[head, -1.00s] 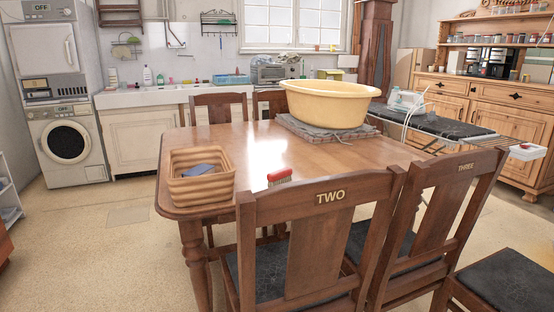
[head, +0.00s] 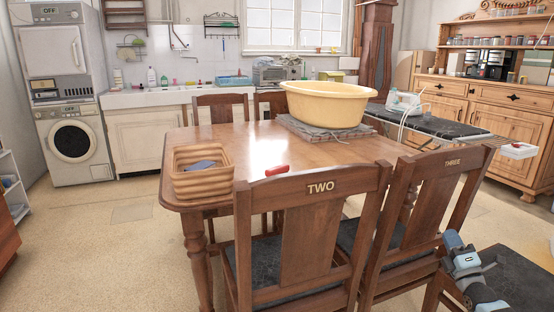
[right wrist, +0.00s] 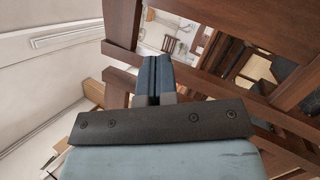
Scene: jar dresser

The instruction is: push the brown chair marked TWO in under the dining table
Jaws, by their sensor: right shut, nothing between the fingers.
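The brown chair marked TWO (head: 350,184) stands at the near side of the dining table (head: 215,143), its back facing me. Its top rail overlaps the table's near edge in the head view, and its dark seat shows below, partly hidden by the backrest slats. My right gripper (head: 456,246) is at the lower right, by the chair marked THREE and apart from chair TWO. In the right wrist view its fingers (right wrist: 154,75) are closed together with nothing between them, with brown wooden chair bars around and beyond them. My left gripper is not in view.
Chair THREE (head: 472,163) stands close on the right of chair TWO. Another dark seat (head: 520,275) is at the lower right. On the table are a wicker basket (head: 202,184), a red brush (head: 277,170) and a yellow tub (head: 330,106). The floor at left is clear.

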